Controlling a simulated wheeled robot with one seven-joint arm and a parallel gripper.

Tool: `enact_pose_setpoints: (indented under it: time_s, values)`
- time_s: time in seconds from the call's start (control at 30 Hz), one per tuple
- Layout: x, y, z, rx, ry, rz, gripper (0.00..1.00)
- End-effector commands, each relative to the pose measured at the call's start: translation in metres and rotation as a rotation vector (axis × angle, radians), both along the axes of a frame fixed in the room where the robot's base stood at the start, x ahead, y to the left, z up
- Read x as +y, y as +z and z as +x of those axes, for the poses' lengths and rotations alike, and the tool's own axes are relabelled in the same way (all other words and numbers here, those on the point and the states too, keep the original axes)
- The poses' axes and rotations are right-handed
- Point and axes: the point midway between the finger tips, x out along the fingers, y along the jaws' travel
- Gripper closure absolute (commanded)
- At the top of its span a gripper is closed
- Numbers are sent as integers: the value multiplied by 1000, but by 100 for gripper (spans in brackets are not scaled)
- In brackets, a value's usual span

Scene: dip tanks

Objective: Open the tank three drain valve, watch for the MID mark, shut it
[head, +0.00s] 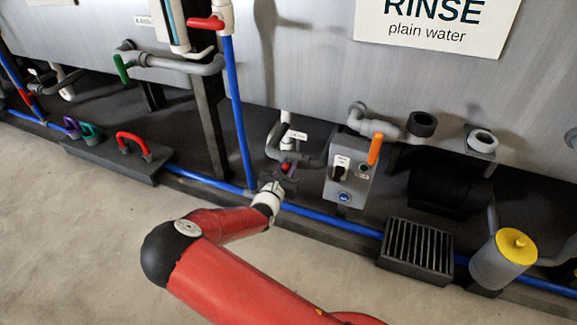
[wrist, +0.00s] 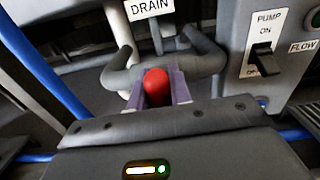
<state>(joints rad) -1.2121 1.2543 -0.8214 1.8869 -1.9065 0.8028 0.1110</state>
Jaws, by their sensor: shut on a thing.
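A red valve handle (wrist: 156,86) sits on a grey pipe (wrist: 205,62) under a white DRAIN label (wrist: 151,8). My gripper (wrist: 157,94) is shut on this handle, one finger on each side. The handle points toward the wrist camera, and I cannot tell whether the valve is open. In the head view the handle (head: 287,167) is a small red spot at the tip of my arm, below the RINSE tank (head: 300,60). A pale upright gauge (head: 172,25) is cut off at the top edge. No MID mark can be read, and no tank number shows.
A blue pipe (head: 240,115) rises to the left. A floor grate (head: 417,248) and a yellow-capped canister (head: 505,258) are farther right. Open floor lies in front.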

Motion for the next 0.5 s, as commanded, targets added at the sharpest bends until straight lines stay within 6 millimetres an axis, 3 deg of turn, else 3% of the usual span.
enact_pose_setpoints:
  time_s: [0.5]
  values:
    - [8, 2, 3, 130, 1, -352, 100]
